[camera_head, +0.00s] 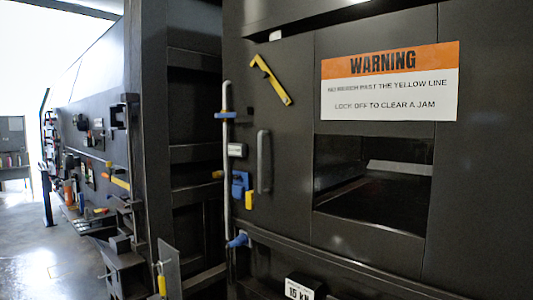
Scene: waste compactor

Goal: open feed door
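A dark grey panel (290,200) that looks like the feed door fills the middle. A grey vertical bar handle (264,160) is fixed on it. A long grey rod (227,160) with blue pieces runs down its left edge, next to a blue latch-like block (240,184) and a yellow piece (249,200). A yellow angled lever (270,80) sits near the top. I cannot tell whether the door is shut or slightly ajar. Neither of my grippers is in view.
A warning sign (390,82) hangs above a dark rectangular opening (375,185) on the right. A dark recess (195,150) lies left of the rod. Brackets and a hanging yellow tag (162,284) stick out at lower left. The floor (40,265) is open at far left.

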